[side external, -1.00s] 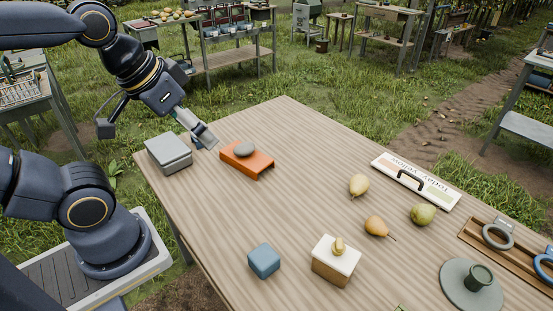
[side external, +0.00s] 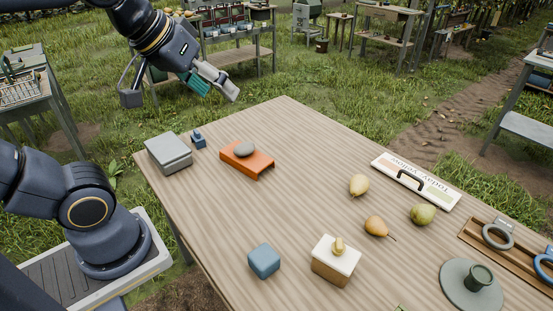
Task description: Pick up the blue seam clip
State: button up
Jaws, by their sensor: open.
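A small dark blue object (side external: 198,139), which looks like the blue seam clip, stands on the table beside the right end of a grey box. It is small in this view, so its exact shape is hard to tell. My gripper (side external: 232,91) is in the air above and beyond the back left of the table, up and to the right of the blue object in the picture. It is open, apart from the clip, and I see nothing held between its fingers.
The grey lidded box (side external: 168,153) is left of the clip. An orange stand (side external: 262,168) with a grey stone (side external: 244,149) on it is to its right. A blue block (side external: 264,261), pears and a white-topped box (side external: 336,254) lie nearer. The middle of the table is clear.

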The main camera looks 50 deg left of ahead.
jog(key=w+a+n+g+y, duration=0.1)
jog(key=w+a+n+y, duration=0.2)
jog(key=w+a+n, duration=1.05)
jog(key=g+y, duration=0.1)
jog(key=g, duration=0.5)
send_over(196, 131)
jog(key=d, duration=0.5)
notch_tip(196, 131, down, 26)
jog(key=shift+y, duration=0.3)
jog(key=x, duration=0.9)
jog(key=shift+s+a+f, duration=0.15)
jog(key=shift+a+f, duration=0.1)
jog(key=shift+x, duration=2.95)
jog(key=shift+d, duration=0.15)
jog(key=c, duration=1.1)
